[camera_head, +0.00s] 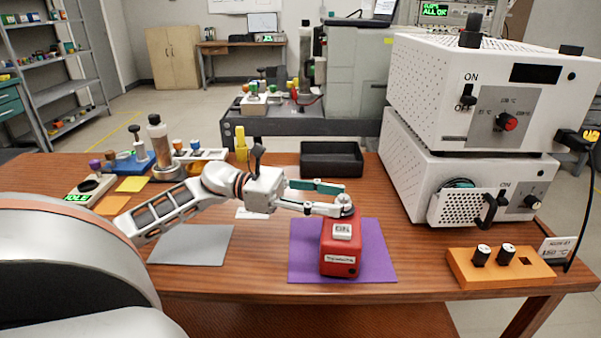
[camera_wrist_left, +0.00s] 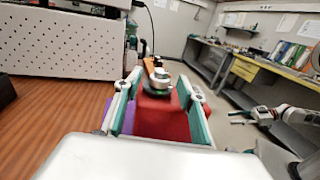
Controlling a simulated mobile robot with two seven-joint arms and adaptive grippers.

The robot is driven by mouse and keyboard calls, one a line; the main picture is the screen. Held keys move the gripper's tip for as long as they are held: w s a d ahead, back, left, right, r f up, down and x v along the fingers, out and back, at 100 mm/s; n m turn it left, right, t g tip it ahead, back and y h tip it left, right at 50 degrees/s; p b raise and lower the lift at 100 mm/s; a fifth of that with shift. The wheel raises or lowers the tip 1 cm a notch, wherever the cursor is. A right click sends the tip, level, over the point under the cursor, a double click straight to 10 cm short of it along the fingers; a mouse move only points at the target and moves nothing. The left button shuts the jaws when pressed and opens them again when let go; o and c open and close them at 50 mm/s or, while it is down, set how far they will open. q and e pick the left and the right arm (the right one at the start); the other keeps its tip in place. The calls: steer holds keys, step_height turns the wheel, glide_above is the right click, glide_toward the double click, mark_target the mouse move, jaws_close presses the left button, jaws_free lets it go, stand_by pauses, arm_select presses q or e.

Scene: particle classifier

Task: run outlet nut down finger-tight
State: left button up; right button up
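A red block-shaped device (camera_head: 341,250) with a white "ON" label stands on a purple mat (camera_head: 300,262). A round metal nut (camera_head: 344,200) sits on its top; it also shows in the left wrist view (camera_wrist_left: 160,79), silvery over a dark and green ring. My left gripper (camera_head: 336,199) reaches in from the left at the height of the nut. In the left wrist view its green-padded fingers (camera_wrist_left: 164,88) are spread either side of the nut, with gaps showing. My right gripper (camera_wrist_left: 241,117) shows small at the right of the left wrist view, its fingers apart and empty.
Two stacked white ovens (camera_head: 455,140) stand at the right. An orange block (camera_head: 462,281) with black knobs is at front right. A black tray (camera_head: 331,171) lies behind the device. A grey mat (camera_head: 192,256) is bare at the left. Small bottles and racks crowd the back left.

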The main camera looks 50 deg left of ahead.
arm_select(q)
steer(key=v, duration=0.9)
steer(key=shift+r, duration=0.1)
